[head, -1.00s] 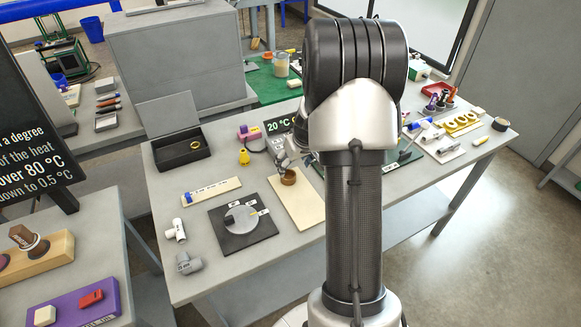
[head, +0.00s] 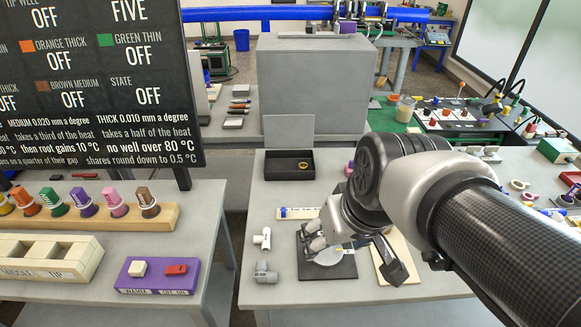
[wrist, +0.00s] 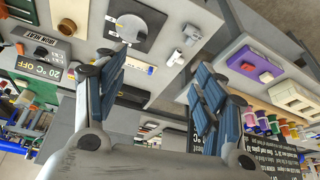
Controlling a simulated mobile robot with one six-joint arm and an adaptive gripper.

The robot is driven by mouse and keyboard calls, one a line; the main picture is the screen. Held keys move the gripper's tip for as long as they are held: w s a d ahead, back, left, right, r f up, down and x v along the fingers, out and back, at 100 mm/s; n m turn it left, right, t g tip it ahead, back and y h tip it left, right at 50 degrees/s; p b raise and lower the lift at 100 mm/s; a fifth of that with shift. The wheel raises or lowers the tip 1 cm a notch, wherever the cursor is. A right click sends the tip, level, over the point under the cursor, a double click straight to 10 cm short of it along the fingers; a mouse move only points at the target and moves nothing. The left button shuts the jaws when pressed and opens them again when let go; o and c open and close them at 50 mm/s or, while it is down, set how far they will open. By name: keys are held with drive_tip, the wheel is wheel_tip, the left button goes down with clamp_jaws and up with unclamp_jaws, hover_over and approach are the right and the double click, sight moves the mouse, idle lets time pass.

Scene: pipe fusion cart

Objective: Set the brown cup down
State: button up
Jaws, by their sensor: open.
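A small brown cup (wrist: 68,27) stands on a cream board (wrist: 75,9) at the upper left of the wrist view. In the head view my arm hides the cup, while part of the cream board (head: 401,262) shows. My gripper (head: 355,254) is open and empty, with its fingers spread above the area of the dark pad with the grey disc. In the wrist view the gripper (wrist: 163,60) has nothing between its fingers, and the cup is apart from it, beyond the left finger.
The dark pad (head: 343,268) lies left of the cream board. Grey and white pipe fittings (head: 265,272) lie near the bench's left edge. A black tray (head: 277,165) stands behind. A gap separates this bench from the left one, which holds a cup rack (head: 168,218) and a purple switch block (head: 150,284).

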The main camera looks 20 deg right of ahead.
drive_tip(key=s+a, duration=0.2)
drive_tip(key=s, duration=0.5)
drive_tip(key=shift+s+a, duration=0.2)
drive_tip(key=shift+s, duration=0.05)
drive_tip(key=shift+f, duration=0.1)
drive_tip(key=shift+d, duration=0.1)
idle(0.8)
